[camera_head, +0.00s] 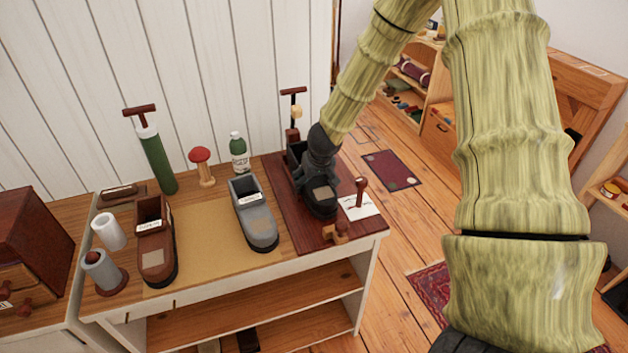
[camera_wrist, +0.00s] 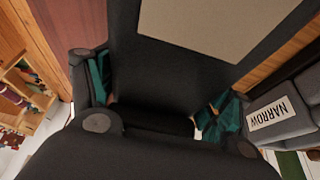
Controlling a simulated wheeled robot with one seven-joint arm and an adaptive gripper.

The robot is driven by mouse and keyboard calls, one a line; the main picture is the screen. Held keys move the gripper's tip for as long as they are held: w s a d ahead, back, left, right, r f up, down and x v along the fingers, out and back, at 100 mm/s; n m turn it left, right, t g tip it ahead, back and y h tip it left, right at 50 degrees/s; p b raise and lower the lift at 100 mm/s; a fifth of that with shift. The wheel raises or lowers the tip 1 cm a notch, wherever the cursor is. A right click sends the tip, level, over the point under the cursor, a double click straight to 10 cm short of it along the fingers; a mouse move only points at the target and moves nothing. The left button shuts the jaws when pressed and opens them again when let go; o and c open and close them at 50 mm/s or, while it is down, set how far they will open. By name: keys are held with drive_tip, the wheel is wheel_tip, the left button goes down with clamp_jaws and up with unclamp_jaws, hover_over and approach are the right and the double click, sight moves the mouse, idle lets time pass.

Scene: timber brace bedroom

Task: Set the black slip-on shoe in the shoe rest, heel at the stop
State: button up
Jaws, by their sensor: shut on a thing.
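The black slip-on shoe (camera_head: 321,201) has a tan patch on its toe and is over the dark red-brown board at the right end of the bench, toe toward the front. My gripper (camera_head: 319,165) is shut on it from above. In the wrist view the black shoe (camera_wrist: 150,50) fills the middle, with the teal-padded fingers of my gripper (camera_wrist: 158,108) at its two sides. The board (camera_head: 284,219) carries a small wooden block (camera_head: 335,233) at its front. My gripper hides part of the shoe; I cannot make out the heel stop or whether the sole touches.
A grey shoe (camera_head: 256,220) labelled NARROW stands close to the left, and a brown shoe (camera_head: 156,250) farther left. A red-brown peg (camera_head: 360,191) stands by a white card on the right. A green bottle (camera_head: 239,153) and a red-topped stand (camera_head: 203,168) are behind.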

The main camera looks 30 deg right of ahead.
drive_tip(key=o, duration=1)
drive_tip(key=shift+s+a+f, duration=0.1)
drive_tip(key=shift+s+f, duration=0.2)
drive_tip(key=shift+f, duration=0.15)
drive_tip(key=o, duration=0.3)
drive_tip(key=shift+w+f, duration=0.1)
drive_tip(key=shift+f, duration=0.05)
drive_tip(key=shift+o, duration=0.2)
drive_tip(key=shift+w+f, duration=0.1)
drive_tip(key=shift+r, duration=0.25)
drive_tip(key=shift+r, duration=0.15)
drive_tip(key=p+v, duration=0.1)
drive_tip(key=v, duration=0.3)
drive_tip(key=p+v, duration=0.1)
drive_tip(key=v, duration=0.3)
drive_tip(key=p+v, duration=0.1)
drive_tip(key=v, duration=0.4)
drive_tip(key=shift+w+d, duration=0.2)
drive_tip(key=shift+w, duration=0.1)
